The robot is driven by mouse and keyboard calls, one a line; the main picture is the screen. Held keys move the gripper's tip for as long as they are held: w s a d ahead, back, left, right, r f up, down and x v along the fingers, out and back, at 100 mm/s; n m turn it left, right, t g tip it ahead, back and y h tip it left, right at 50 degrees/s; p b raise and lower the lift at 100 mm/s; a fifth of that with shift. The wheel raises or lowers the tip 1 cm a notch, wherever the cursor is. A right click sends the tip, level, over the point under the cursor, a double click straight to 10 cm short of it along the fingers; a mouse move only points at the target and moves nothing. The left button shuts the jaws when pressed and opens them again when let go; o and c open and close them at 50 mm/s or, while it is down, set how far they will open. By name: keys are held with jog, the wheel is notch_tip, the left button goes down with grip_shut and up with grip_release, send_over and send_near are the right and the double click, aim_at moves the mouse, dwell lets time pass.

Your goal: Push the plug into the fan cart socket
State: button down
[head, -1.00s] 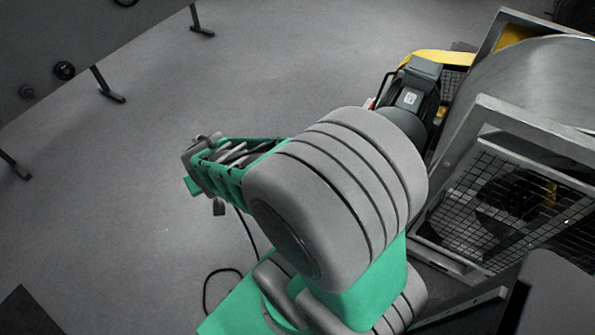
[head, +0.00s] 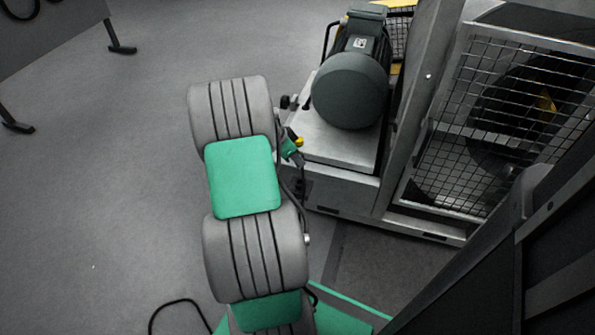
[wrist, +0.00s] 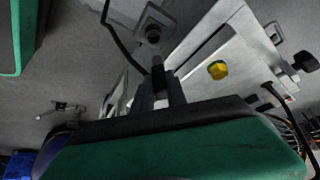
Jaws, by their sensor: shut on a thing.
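In the wrist view my gripper (wrist: 161,99) is shut on a dark plug (wrist: 157,74), with a black cable (wrist: 125,48) curving up to the left from it. A grey square socket (wrist: 153,32) with a dark round opening lies just beyond the plug's tip. The two look roughly lined up; I cannot tell whether they touch. The fan cart's pale panel (wrist: 205,40) is to the right. In the head view the fan cart (head: 345,145) stands right of my arm, which hides most of the gripper and the plug. The socket is not discernible there.
A yellow knob (wrist: 217,69) sits on the cart panel beside the socket. The cart carries a dark motor (head: 350,88); a mesh fan cage (head: 500,125) stands to its right. A grey panel on legs (head: 50,35) is at the upper left.

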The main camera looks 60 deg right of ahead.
aim_at(298, 169)
jog(key=shift+s+d+f, duration=0.1)
jog(key=shift+s+f, duration=0.05)
jog(key=shift+f+b, duration=1.7)
jog(key=shift+f, duration=0.9)
jog(key=shift+f, duration=0.15)
jog(key=shift+f+b, duration=0.45)
jog(key=shift+f, duration=0.1)
jog(key=shift+f, duration=0.1)
jog(key=shift+f+b, duration=0.45)
jog(key=shift+f, duration=0.1)
jog(key=c, duration=1.3)
grip_release()
jog(key=shift+o, duration=0.2)
